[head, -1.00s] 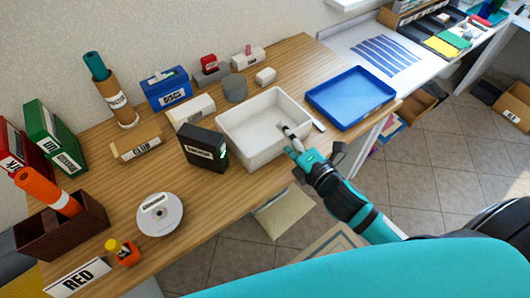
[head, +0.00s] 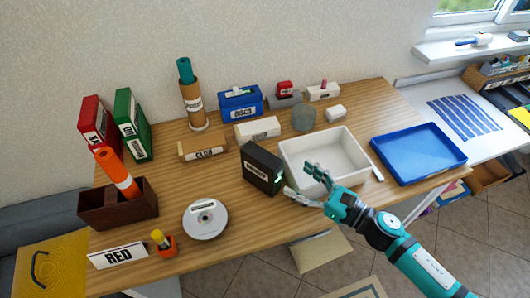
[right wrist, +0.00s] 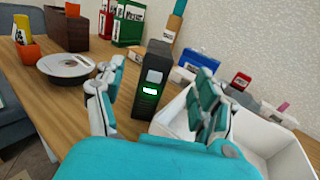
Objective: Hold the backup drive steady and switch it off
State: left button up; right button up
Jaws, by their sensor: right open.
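The backup drive (head: 262,168) is a black upright box with a white label on its side, standing on the wooden table left of the white bin. In the right wrist view the drive (right wrist: 150,82) shows its narrow front with a pale square and a lit green patch. My right gripper (head: 303,182) is open, close in front of the drive and over the near left part of the white bin. In the right wrist view its two fingers (right wrist: 155,100) are spread, with the drive seen between them and apart from them. My left gripper is not in view.
The white bin (head: 345,187) stands just right of the drive, and a blue tray (head: 415,181) lies beyond it. A disc spindle (head: 205,205) stands to the left. A white box (head: 257,134) is behind the drive. Bare tabletop (head: 228,180) lies left of the drive.

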aim_at(261, 154)
jog(key=p+x, duration=0.3)
jog(key=x, duration=0.8)
jog(key=shift+w+a, duration=0.1)
jog(key=shift+a, duration=0.05)
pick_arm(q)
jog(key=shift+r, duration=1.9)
pick_arm(e)
jog(key=shift+x, duration=0.75)
grip_shut()
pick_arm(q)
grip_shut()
